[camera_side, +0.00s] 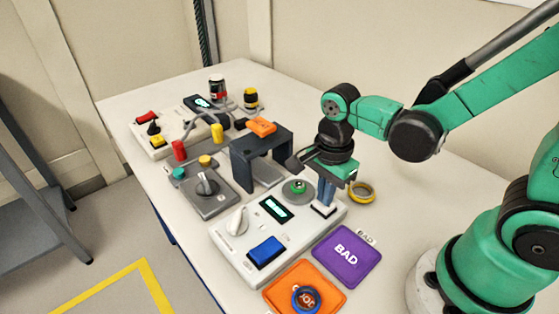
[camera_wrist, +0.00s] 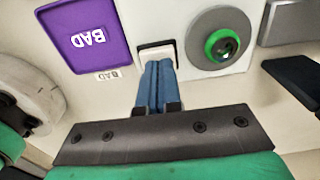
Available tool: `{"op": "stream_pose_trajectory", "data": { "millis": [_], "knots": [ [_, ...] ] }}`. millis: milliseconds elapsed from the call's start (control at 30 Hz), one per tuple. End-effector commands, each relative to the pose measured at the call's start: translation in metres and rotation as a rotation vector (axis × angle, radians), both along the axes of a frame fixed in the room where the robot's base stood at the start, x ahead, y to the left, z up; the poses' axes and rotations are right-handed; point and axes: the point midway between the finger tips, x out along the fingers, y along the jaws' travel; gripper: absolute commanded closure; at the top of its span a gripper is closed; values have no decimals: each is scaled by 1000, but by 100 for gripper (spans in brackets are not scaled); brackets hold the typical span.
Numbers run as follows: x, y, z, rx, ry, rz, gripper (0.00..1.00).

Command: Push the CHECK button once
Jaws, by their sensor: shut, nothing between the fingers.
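My gripper (camera_side: 325,203) is shut, its blue fingers together and pointing down at the right rear corner of the white console (camera_side: 233,260). In the wrist view the fingertips (camera_wrist: 158,66) are at the edge of a white square button (camera_wrist: 157,50); whether they touch it I cannot tell. The console also bears a large blue button (camera_side: 266,251), a lit display (camera_side: 275,209), a white knob (camera_side: 237,221) and a grey disc (camera_side: 295,190) with a green ring (camera_wrist: 222,46). I cannot read a CHECK label on either button.
A purple BAD mat (camera_side: 347,257) and an orange mat (camera_side: 285,283) with a blue ring (camera_side: 305,298) lie beside the console. A yellow ring (camera_side: 361,192) lies behind my gripper. A dark bridge-shaped stand (camera_side: 261,155) and a grey knob box (camera_side: 205,188) stand left.

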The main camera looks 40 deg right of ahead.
Motion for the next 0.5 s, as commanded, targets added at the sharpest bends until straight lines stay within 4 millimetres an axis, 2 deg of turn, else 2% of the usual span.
{"op": "stream_pose_trajectory", "data": {
  "millis": [500],
  "knots": [
    [1,0,-19,0,-5,-1,100]
  ]
}}
